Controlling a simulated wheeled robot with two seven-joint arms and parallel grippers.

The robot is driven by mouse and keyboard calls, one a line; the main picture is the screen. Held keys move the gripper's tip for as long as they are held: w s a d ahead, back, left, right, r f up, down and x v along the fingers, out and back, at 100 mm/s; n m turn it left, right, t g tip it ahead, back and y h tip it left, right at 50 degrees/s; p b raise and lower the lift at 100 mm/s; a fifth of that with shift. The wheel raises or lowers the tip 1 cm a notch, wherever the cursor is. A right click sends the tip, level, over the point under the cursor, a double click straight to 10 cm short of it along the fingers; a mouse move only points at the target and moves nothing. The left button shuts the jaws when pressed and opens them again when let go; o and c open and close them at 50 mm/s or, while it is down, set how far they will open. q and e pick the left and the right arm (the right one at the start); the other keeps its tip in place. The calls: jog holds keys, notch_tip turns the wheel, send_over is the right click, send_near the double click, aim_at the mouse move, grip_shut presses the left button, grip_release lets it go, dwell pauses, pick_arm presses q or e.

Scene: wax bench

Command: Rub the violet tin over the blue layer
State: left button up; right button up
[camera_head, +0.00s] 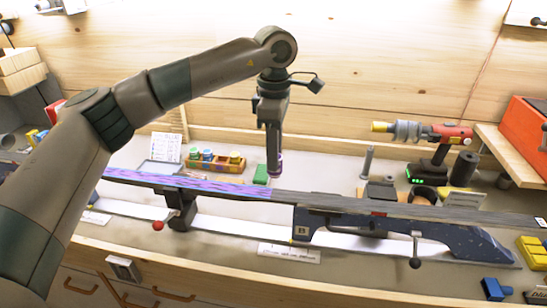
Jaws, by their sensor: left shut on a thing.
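A long ski (390,208) lies across vises on the bench. Its left part bears a streaky blue and violet layer (190,183), which ends near the middle of the ski; the right part is plain dark grey. My left gripper (275,168) points straight down by the right end of the streaks, shut on the violet tin (279,158). Only a little violet shows between the fingers. I cannot tell whether the tin touches the ski. My right gripper is not in view.
Behind the ski stand a wooden rack of coloured tins (214,161), a green block (261,174), a white card (166,147) and a red cordless tool (435,140). Vise handles with a red knob (157,225) and a dark knob (415,262) stick out in front.

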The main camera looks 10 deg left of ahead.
pick_arm(q)
jog(key=shift+r, duration=0.9)
jog(key=shift+r+p, duration=0.3)
jog(key=shift+a, duration=0.1)
dwell(0.9)
